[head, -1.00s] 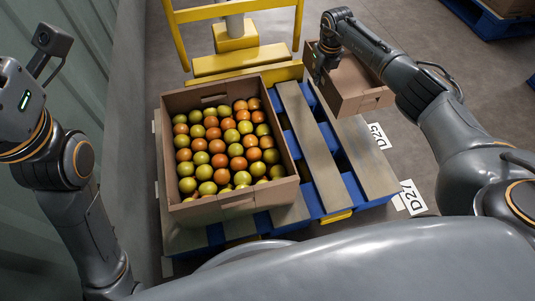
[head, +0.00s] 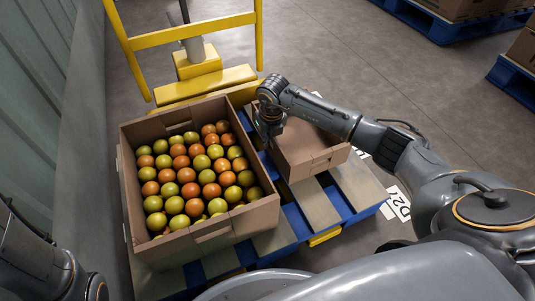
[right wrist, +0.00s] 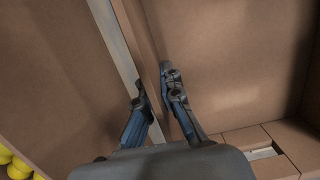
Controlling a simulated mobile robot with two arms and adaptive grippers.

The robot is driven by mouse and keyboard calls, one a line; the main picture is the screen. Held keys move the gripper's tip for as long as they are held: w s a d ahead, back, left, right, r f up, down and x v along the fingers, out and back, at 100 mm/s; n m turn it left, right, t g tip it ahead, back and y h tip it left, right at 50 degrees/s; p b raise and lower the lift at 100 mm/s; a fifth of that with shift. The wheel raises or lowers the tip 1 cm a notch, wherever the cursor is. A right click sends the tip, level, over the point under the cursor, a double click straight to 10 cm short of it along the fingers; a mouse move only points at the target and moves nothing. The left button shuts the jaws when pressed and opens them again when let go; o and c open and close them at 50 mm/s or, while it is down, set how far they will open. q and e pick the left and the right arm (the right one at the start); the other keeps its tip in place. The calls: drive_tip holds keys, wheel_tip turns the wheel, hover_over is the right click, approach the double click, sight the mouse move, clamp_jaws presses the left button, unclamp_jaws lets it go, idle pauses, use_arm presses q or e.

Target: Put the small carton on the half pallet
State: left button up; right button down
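The small carton (head: 316,167) is brown, open-topped and looks empty inside. It is over the right part of the half pallet (head: 318,207), which has blue supports and pale slats. I cannot tell whether its base touches the slats. My right gripper (head: 268,128) is at the carton's left wall. In the right wrist view, its fingers (right wrist: 155,90) are on either side of the small carton's wall (right wrist: 147,50) and closed on it. The fingertips are partly hidden in the head view. My left arm shows at the lower left, but its gripper is out of view.
A large carton (head: 220,230) full of red and green-yellow tomatoes (head: 190,175) stands on the pallet's left part, close beside the small carton. A yellow frame (head: 190,38) stands behind. Blue pallets (head: 440,28) with cartons are at the upper right. A wall (head: 35,100) runs along the left.

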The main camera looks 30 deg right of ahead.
drive_tip(key=shift+s+a+f, duration=0.15)
drive_tip(key=shift+a+f, duration=0.05)
drive_tip(key=shift+f, duration=0.1)
wheel_tip(320, 180, down, 4)
drive_tip(key=b, duration=0.4)
drive_tip(key=shift+s+a+r, duration=0.1)
drive_tip(key=shift+a+r, duration=0.05)
drive_tip(key=shift+r, duration=0.2)
drive_tip(key=c, duration=1.9)
unclamp_jaws()
drive_tip(key=o, duration=0.4)
